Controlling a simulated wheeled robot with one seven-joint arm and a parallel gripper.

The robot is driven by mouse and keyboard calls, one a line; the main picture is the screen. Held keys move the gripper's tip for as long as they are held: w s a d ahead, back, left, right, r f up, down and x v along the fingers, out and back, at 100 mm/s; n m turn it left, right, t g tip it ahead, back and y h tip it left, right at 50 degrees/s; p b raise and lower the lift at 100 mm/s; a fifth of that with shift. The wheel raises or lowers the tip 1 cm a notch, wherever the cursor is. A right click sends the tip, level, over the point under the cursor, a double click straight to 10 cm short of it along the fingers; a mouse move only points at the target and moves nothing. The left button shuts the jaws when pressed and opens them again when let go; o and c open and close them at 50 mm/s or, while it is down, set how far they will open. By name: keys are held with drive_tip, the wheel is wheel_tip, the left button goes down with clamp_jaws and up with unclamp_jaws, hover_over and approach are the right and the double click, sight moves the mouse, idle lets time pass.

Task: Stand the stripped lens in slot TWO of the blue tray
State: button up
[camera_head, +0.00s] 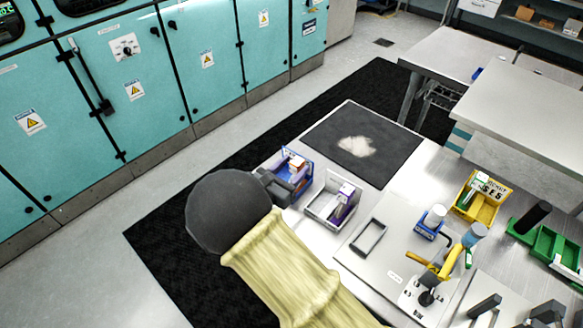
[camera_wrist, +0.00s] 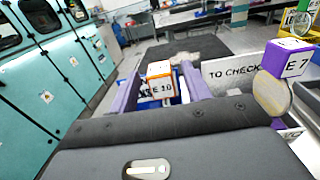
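The blue tray (camera_head: 308,183) stands at the table's left edge, just beyond my gripper (camera_head: 277,186). The tray's slot numbers cannot be read.
The light TO CHECK tray (camera_head: 324,213) stands right of the blue tray. A dark mat (camera_head: 325,142) lies behind them. A grey frame (camera_head: 369,236), a yellow bin (camera_head: 478,208), green bins (camera_head: 545,243) and a yellow-handled press (camera_head: 437,268) stand to the right.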

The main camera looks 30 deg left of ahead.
drive_tip(key=shift+r, duration=0.1)
drive_tip(key=s+a+b, duration=0.2)
drive_tip(key=s, duration=1)
drive_tip(key=shift+w, duration=0.1)
